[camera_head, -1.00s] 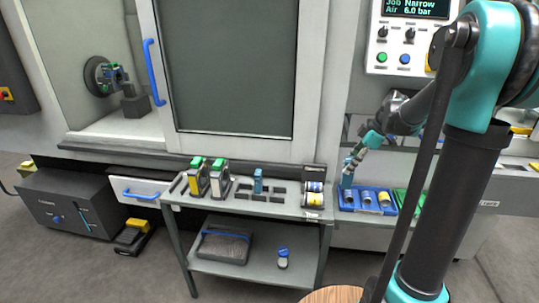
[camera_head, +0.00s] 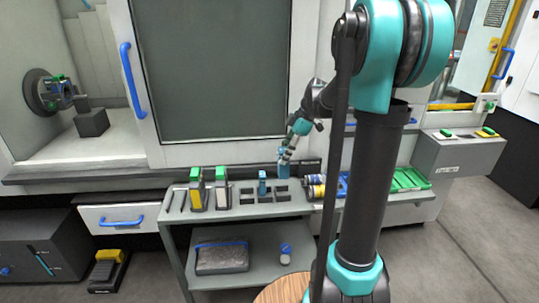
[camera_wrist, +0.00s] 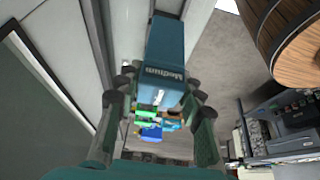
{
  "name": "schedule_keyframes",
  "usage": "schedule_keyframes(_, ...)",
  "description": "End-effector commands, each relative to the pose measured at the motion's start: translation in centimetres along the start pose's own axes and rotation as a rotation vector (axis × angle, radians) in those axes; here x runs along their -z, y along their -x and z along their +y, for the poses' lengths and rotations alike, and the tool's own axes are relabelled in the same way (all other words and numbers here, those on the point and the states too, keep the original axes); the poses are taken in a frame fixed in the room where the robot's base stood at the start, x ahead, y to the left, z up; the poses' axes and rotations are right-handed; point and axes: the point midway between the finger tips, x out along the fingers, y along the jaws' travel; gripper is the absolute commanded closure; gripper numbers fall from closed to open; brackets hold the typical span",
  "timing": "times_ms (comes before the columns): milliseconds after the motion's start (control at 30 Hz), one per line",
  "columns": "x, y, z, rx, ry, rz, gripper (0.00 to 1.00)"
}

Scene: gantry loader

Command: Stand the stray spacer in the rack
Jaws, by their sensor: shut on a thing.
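My gripper (camera_head: 285,153) is shut on a blue spacer (camera_head: 283,170), which hangs roughly upright over the back right of the cart top. In the wrist view the spacer (camera_wrist: 166,45), marked "Medium", sits between the fingers of my gripper (camera_wrist: 157,88). The rack (camera_head: 247,199) is a row of dark slots on the cart top. Another blue spacer (camera_head: 262,183) stands in its middle slot. The slots to either side look empty. The held spacer appears above or behind the right slot; its exact height is unclear.
Two green-topped holders, one yellow (camera_head: 196,190) and one white (camera_head: 221,190), stand left of the rack. Striped rolls (camera_head: 316,187) sit at its right. The machine door (camera_head: 210,70) rises behind the cart.

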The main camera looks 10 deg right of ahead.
Motion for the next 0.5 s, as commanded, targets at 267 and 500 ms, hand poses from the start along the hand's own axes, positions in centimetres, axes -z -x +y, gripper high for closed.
schedule_keyframes(267, -0.5, -1.1, 0.1, 0.000, 0.000, 0.000, 0.91)
schedule_keyframes(500, -1.3, -2.7, 0.0, 0.000, 0.000, 0.000, 0.91)
